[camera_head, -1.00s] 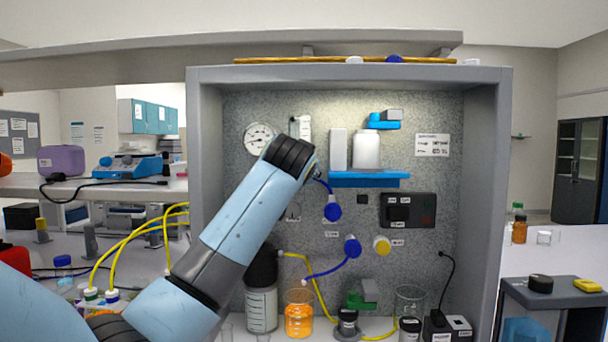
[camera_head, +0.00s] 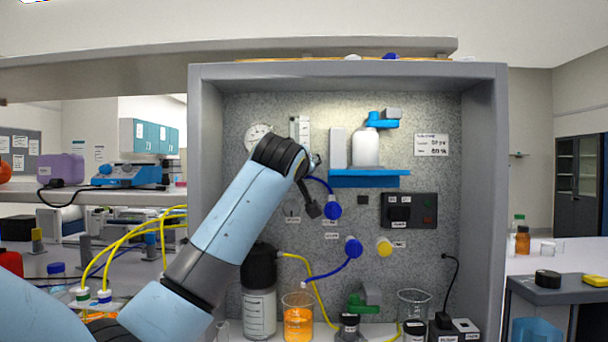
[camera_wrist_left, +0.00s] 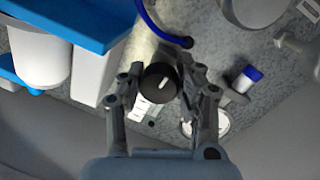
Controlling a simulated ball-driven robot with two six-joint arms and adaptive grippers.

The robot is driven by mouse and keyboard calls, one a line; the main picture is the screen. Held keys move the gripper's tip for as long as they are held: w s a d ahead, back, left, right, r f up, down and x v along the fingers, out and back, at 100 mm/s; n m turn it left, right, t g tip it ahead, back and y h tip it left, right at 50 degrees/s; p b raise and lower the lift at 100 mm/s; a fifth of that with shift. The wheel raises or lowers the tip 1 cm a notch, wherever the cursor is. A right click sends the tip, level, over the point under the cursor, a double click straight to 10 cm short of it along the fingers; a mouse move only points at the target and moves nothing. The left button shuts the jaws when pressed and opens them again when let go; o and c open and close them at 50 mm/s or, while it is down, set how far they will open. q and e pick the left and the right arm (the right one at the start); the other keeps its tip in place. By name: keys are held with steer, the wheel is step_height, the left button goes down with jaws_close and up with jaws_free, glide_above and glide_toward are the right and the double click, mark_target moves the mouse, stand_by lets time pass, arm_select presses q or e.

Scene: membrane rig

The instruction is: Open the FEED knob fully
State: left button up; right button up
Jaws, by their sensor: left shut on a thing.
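In the left wrist view a round black knob (camera_wrist_left: 159,84) with a white pointer line sits between the fingers of my left gripper (camera_wrist_left: 162,82), which is shut on it. The pointer runs slantwise across the knob's face. A white block (camera_wrist_left: 147,106) lies behind the knob. I cannot read a FEED label. In the head view my left gripper (camera_head: 313,192) is at the speckled back panel, below the flow meter (camera_head: 300,128). Only a dark part of it shows, and my wrist hides the knob there. My right gripper is not in view.
A blue shelf (camera_head: 369,179) with a white canister (camera_head: 365,149) is right of my gripper. A gauge (camera_head: 257,136) is partly behind my wrist. Bottles and beakers stand on the floor of the rig.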

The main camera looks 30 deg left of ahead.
arm_select(q)
steer(key=shift+f+n, duration=0.2)
steer(key=shift+n, duration=0.2)
steer(key=o, duration=1.2)
steer(key=shift+r, duration=0.1)
steer(key=v, duration=1.2)
